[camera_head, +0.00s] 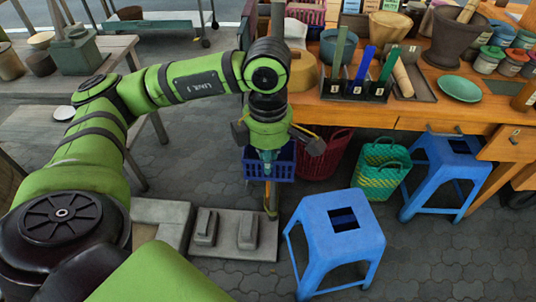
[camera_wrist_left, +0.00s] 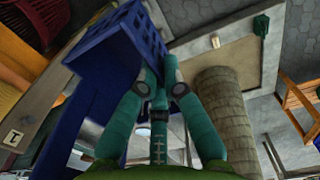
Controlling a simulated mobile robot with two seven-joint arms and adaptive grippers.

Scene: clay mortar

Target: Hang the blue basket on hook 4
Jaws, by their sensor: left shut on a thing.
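The blue basket (camera_head: 283,166) hangs in the air below my left arm in the head view, partly hidden behind my left gripper (camera_head: 268,158). In the left wrist view the basket (camera_wrist_left: 112,52) is large at the upper left, beside the teal fingers of my left gripper (camera_wrist_left: 158,88). The fingers are closed together on part of the basket; the exact grip point is hard to make out. I cannot make out hook 4 in either view. My right gripper is not in view.
Blue stools (camera_head: 315,215), a green basket (camera_head: 378,180) and a red basket (camera_head: 322,158) stand on the paving. A concrete slab (camera_head: 262,250) lies below the arm.

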